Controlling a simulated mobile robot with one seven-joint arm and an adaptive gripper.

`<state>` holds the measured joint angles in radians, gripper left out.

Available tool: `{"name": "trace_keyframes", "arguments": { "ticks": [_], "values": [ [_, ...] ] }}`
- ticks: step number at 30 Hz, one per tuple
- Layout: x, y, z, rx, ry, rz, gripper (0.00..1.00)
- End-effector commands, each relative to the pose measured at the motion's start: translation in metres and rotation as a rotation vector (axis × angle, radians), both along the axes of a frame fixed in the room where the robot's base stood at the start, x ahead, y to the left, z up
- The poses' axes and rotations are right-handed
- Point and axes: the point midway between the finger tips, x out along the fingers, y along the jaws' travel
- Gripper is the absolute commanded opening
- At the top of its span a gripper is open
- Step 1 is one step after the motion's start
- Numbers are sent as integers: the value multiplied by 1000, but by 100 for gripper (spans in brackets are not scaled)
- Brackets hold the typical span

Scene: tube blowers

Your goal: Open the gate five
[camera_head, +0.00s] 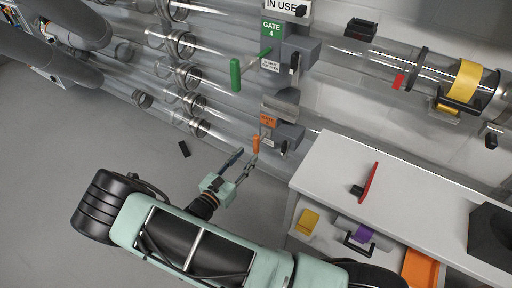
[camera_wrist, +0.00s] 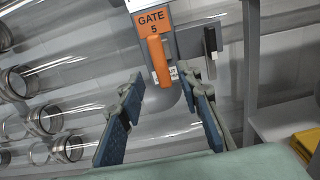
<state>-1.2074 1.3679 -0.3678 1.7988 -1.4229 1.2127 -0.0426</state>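The gate five unit has an orange label (camera_wrist: 151,23) reading "GATE 5" and an orange handle (camera_wrist: 159,60) that hangs down in the wrist view. The orange handle also shows in the head view (camera_head: 256,145), below the green gate 4 unit. My gripper (camera_wrist: 162,103) is open and empty, its two blue-padded fingers apart, one on each side below the handle. In the head view my gripper (camera_head: 243,161) reaches toward the orange handle from the lower left. I cannot tell from these views how far the fingertips are from the handle.
Gate 4 with a green handle (camera_head: 235,74) is above. Clear tubes run behind the gates. A white cabinet (camera_head: 400,185) stands at the right, bearing a red paddle-like object (camera_head: 370,182). A yellow bin (camera_head: 307,222) is below its top. The grey floor (camera_head: 60,150) is open at left.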

Motion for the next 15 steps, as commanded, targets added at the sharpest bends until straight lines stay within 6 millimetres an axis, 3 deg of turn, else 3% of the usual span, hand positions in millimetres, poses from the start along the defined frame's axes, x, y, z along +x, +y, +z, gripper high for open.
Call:
{"name": "trace_keyframes", "arguments": {
  "ticks": [7, 15],
  "values": [
    [37, -26, -2, 2, -1, -4, 32],
    [53, -36, 0, 2, -1, -3, 32]
  ]
}}
